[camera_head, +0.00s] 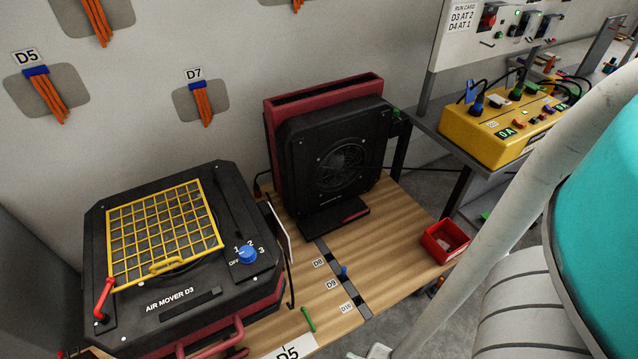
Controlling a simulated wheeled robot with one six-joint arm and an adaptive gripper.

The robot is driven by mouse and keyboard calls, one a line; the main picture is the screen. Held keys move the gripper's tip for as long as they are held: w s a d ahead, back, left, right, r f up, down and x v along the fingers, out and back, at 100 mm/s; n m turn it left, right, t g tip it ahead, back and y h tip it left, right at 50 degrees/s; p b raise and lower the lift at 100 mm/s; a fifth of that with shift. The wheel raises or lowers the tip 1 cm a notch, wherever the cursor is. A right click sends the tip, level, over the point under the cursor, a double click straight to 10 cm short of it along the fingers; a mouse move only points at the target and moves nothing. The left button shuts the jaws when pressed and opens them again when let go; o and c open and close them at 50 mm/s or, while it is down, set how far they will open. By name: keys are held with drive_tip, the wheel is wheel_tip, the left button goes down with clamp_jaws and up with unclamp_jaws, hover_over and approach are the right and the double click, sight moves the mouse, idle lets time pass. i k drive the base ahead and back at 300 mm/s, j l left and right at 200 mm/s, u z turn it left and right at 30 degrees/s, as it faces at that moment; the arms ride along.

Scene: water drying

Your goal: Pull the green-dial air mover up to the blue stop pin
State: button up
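An upright black and red air mover (322,140) stands at the back of the wooden table (405,232), with a round fan grille facing front. A small green part, likely its dial (397,113), shows at its upper right edge. Its black foot (340,218) rests over the far end of a dark slotted strip (328,251). The blue stop pin (344,271) stands in this strip beside the D9 label (332,284), apart from the foot and nearer to me. My gripper is not in view.
Air mover D3 (180,303), with a yellow grille and blue dial, lies left of the strip. A red bin (445,240) sits at the table's right edge. A green pin (308,319) is near the front. A yellow power box (500,138) stands on the right bench. My arm fills the right.

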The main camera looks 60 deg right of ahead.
sight(314, 133)
drive_tip(key=z, duration=1.35)
